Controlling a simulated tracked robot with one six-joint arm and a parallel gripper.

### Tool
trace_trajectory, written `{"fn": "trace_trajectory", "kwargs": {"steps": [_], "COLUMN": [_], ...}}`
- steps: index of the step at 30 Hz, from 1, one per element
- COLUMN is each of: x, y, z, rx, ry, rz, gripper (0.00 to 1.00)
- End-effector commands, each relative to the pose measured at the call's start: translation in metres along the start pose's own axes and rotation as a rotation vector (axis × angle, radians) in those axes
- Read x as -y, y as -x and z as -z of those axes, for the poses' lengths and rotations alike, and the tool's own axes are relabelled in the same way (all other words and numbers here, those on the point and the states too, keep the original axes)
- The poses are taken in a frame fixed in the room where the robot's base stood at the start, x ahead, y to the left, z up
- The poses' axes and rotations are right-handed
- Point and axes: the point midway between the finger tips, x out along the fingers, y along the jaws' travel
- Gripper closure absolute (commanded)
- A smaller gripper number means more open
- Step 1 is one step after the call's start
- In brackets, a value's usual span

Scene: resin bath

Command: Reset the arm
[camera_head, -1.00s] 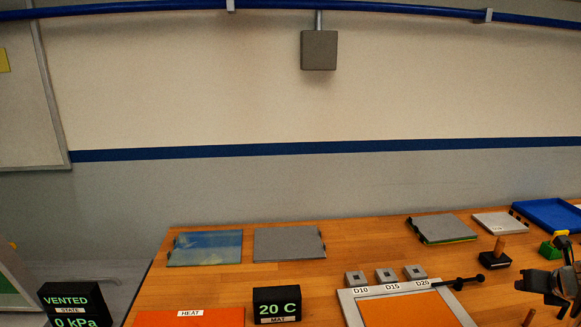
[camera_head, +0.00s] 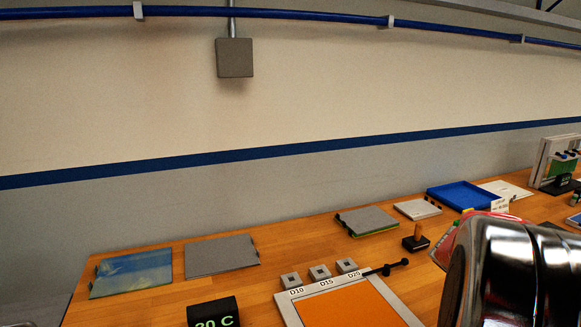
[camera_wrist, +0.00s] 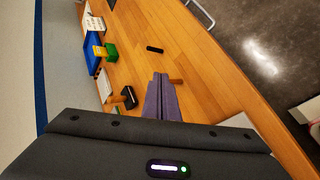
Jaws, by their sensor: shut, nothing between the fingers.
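My gripper (camera_wrist: 160,76) shows in the wrist view with its grey fingers together and empty, above the wooden bench (camera_wrist: 205,75). A short wooden peg (camera_wrist: 176,81) shows just right of the fingertips; I cannot tell whether they touch. In the head view, a shiny metal link of my arm fills the lower right corner, close to the camera. My fingers are not clearly visible there.
The bench holds a grey frame with an orange panel (camera_head: 350,307), three small grey blocks (camera_head: 320,272), flat plates (camera_head: 222,252), a black-based wooden handle (camera_head: 416,238) and a blue tray (camera_head: 463,194). A temperature display (camera_head: 213,312) stands in front.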

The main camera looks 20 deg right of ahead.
Motion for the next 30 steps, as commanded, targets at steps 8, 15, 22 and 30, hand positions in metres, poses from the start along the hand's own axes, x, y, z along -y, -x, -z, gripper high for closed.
{"fn": "trace_trajectory", "kwargs": {"steps": [8, 15, 22, 30], "x": [0.059, 0.123, 0.183, 0.24], "y": [0.078, 0.152, 0.225, 0.307], "z": [0.041, 0.085, 0.125, 0.16], "rx": [0.025, 0.014, -0.026, -0.14], "ry": [-0.433, -0.709, -0.858, -0.876], "rz": [0.15, 0.324, 0.503, 0.677], "gripper": [1.0, 1.0, 1.0, 1.0]}}
